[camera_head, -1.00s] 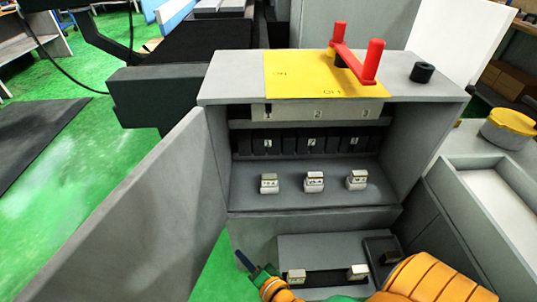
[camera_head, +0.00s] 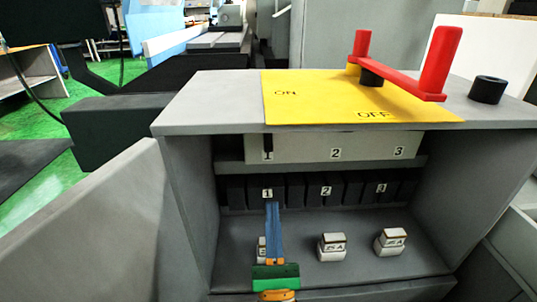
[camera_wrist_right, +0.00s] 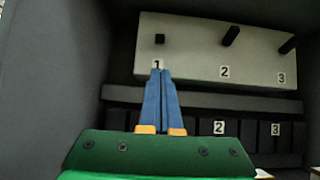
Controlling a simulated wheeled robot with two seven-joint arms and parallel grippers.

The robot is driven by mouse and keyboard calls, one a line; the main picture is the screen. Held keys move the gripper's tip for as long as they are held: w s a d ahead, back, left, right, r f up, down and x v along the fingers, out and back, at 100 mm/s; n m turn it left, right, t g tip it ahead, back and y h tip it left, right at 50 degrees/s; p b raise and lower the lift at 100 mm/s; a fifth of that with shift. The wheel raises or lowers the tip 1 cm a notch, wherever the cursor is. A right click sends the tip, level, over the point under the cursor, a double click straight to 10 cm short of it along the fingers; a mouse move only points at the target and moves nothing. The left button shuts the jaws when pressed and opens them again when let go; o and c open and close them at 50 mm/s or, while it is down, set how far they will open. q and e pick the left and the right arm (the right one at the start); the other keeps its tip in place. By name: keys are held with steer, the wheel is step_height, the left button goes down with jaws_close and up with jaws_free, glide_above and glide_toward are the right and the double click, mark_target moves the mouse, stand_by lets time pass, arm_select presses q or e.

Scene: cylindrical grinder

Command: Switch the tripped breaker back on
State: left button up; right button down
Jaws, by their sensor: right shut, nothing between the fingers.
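The open grey cabinet (camera_head: 188,165) holds a pale breaker panel (camera_head: 300,148) numbered 1, 2, 3 under its top. The black lever above number 1 (camera_head: 268,142) shows in the head view. In the right wrist view lever 1 (camera_wrist_right: 160,39) looks short and square, while lever 2 (camera_wrist_right: 231,36) and lever 3 (camera_wrist_right: 288,45) look longer and slanted. My right gripper (camera_head: 271,204) is shut and empty inside the cabinet, in front of column 1. In the right wrist view its blue fingertips (camera_wrist_right: 161,71) appear just below label 1, with no clear contact. My left gripper is out of view.
A red handle (camera_head: 405,79) stands on the yellow ON/OFF plate (camera_head: 310,100) on top, tilted toward OFF. A row of dark numbered slots (camera_head: 345,190) lies below the panel. Several white fuse blocks (camera_head: 332,247) sit on the shelf. The open door (camera_head: 90,225) is at left.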

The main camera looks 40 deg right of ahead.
mark_target(268, 141)
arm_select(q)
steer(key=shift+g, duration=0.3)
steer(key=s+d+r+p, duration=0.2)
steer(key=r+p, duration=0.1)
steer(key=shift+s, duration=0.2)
arm_select(e)
steer(key=x, duration=1)
steer(key=shift+d+r, duration=0.1)
